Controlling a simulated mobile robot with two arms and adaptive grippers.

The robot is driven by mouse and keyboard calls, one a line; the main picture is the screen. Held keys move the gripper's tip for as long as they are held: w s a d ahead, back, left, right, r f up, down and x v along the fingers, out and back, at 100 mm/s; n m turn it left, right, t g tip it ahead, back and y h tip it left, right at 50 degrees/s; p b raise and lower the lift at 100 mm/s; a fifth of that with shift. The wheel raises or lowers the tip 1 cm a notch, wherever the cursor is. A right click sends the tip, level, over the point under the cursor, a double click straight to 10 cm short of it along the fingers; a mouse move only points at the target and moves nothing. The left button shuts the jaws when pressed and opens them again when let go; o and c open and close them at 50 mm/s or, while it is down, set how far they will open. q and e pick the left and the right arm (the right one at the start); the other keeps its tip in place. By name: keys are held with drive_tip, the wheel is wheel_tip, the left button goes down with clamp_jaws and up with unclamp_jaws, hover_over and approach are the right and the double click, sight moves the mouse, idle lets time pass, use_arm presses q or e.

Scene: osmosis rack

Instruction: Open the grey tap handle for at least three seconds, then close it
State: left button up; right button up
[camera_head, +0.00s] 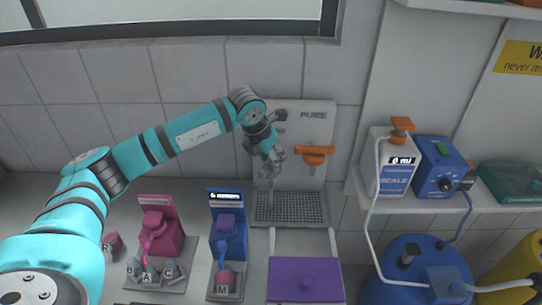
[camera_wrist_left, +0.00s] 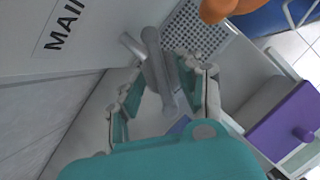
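The grey tap (camera_wrist_left: 157,68) sticks out from the light panel, and its grey bar shows between my left fingers in the left wrist view. I cannot clearly separate its handle from its spout. In the head view, my left arm covers much of the tap. My left gripper (camera_head: 272,160) is at the panel, left of the orange tap handle (camera_head: 315,152). In the left wrist view, my left gripper (camera_wrist_left: 165,92) has its fingers spread on both sides of the grey bar, with gaps visible. My right gripper is not in view.
A perforated drip tray (camera_head: 290,208) lies below the taps. Pink (camera_head: 163,228) and blue (camera_head: 229,235) stands and a purple-lidded box (camera_head: 305,280) are in front. A scale box (camera_head: 391,165) and a blue pump (camera_head: 440,168) sit on the right shelf.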

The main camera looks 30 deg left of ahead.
use_arm(q)
drive_tip(key=shift+w+f, duration=0.2)
drive_tip(key=shift+f, duration=0.3)
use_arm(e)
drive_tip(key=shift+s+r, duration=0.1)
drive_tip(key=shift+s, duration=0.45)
use_arm(q)
drive_tip(key=shift+c, duration=0.2)
clamp_jaws()
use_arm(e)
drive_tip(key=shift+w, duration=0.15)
